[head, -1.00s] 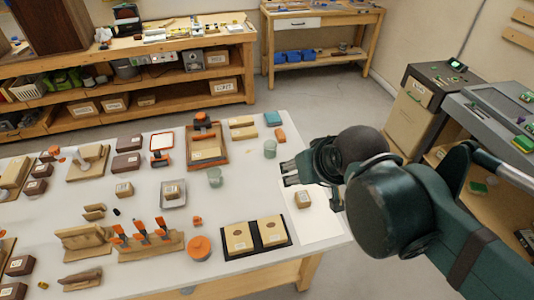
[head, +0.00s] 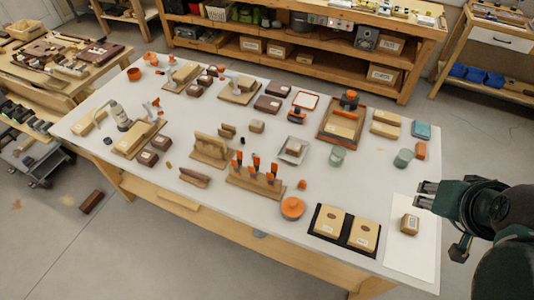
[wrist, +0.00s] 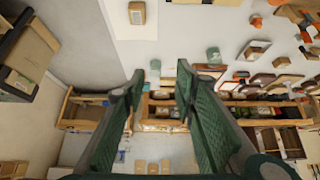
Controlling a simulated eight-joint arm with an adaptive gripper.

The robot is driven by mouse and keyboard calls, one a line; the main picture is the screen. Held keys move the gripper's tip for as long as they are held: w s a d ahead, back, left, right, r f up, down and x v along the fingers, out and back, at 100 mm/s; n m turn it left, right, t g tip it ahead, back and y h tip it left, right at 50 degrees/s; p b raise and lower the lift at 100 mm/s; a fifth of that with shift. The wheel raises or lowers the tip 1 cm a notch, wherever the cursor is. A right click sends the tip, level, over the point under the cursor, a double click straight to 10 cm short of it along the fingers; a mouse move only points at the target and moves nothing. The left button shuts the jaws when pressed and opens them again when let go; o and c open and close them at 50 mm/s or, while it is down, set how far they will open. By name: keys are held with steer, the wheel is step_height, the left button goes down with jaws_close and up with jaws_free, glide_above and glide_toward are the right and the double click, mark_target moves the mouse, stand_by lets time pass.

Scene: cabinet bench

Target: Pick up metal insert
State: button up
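I cannot tell for certain which object is the metal insert. A shallow silver metal tray (head: 280,155) with a tan labelled block (head: 293,148) in it sits near the middle of the table. Another small tan labelled block (head: 410,223) rests on a white sheet (head: 400,258) at the table's right end; it also shows at the top of the wrist view (wrist: 137,13). My gripper (head: 425,195) is above the right end, near that sheet and apart from the block. In the wrist view its fingers (wrist: 160,80) are spread, with nothing between them.
A black tray (head: 345,238) with two tan blocks lies left of the sheet. Green cups (head: 403,158), an orange round container (head: 292,207) and a wooden rack with orange-handled tools (head: 255,182) stand nearby. Clear tabletop lies between the black tray and the cups.

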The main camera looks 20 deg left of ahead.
steer(key=shift+w+a, duration=0.1)
steer(key=w+a+f+n+g+y, duration=0.15)
steer(key=w+a+n, duration=0.35)
steer(key=w+a, duration=0.6)
steer(key=w+a+f+n+g, duration=0.1)
steer(key=w+a+n+g, duration=0.35)
steer(key=a, duration=1.05)
steer(key=a+f+n, duration=0.3)
steer(key=a+f, duration=0.3)
steer(key=a, duration=0.3)
steer(key=w+a+f+n+h+p, duration=0.1)
steer(key=a+f+n, duration=0.1)
steer(key=a+f, duration=0.5)
steer(key=a+f+n+g, duration=0.1)
steer(key=a+f+n, duration=0.2)
steer(key=a, duration=1)
steer(key=shift+w+a+f+n+h, duration=0.1)
steer(key=shift+w+f+n+h, duration=0.1)
steer(key=shift+f, duration=0.65)
steer(key=shift+w+a+f+n+h, duration=0.1)
steer(key=shift+f+n, duration=0.05)
steer(key=shift+f, duration=0.7)
steer(key=shift+s+a+f, duration=0.2)
steer(key=shift+a+f, duration=0.15)
steer(key=shift+f, duration=0.05)
